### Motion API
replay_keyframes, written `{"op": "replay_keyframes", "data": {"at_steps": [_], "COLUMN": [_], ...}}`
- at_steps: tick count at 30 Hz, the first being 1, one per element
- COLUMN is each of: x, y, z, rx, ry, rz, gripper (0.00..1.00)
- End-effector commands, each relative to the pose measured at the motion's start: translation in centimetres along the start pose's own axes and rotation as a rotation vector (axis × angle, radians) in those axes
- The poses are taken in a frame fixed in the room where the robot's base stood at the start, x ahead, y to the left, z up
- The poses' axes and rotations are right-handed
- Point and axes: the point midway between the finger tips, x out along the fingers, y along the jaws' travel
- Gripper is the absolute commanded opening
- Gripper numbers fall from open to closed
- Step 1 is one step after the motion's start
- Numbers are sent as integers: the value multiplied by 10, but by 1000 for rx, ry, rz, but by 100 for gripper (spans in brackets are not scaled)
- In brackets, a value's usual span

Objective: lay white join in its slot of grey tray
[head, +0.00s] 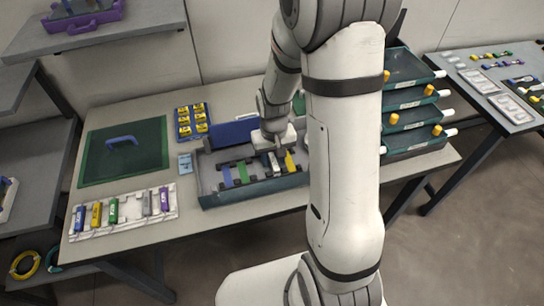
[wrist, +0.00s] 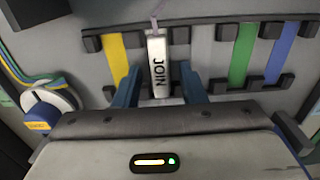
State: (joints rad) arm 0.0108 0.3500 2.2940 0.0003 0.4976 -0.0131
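The white join (wrist: 159,66), marked JOIN, stands lengthwise between the two blue fingers of my gripper (wrist: 160,84). A visible gap separates it from each finger, so my gripper looks open around it. The join lies over the grey tray (wrist: 64,60), level with the row of black holders and beside the yellow strip (wrist: 117,58). I cannot tell whether it is fully seated. In the head view my gripper (head: 272,152) is low over the tray (head: 252,193), and the white join (head: 274,163) shows below it.
In the wrist view, green (wrist: 241,54) and blue (wrist: 281,52) strips lie right of the join, and a pale reel (wrist: 48,101) is at left. In the head view a white rack (head: 128,220) holds coloured pieces, near a green mat (head: 95,165). Drawers (head: 405,110) stand at right.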

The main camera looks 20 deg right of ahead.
Motion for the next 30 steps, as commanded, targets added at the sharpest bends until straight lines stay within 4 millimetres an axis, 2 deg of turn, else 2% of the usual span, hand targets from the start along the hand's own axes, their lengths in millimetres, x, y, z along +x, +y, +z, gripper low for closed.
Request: {"op": "replay_keyframes", "data": {"at_steps": [5,15,18,23,26,30], "x": [-13,-85,-102,-119,-127,-150], "y": [0,0,1,1,1,1], "z": [-1,-1,-1,-1,3,24], "rx": [1,1,1,2,2,1], "ry": [3,6,4,3,9,49], "rz": [0,0,0,0,0,1], "gripper": [37,37,37,37,37,37]}}
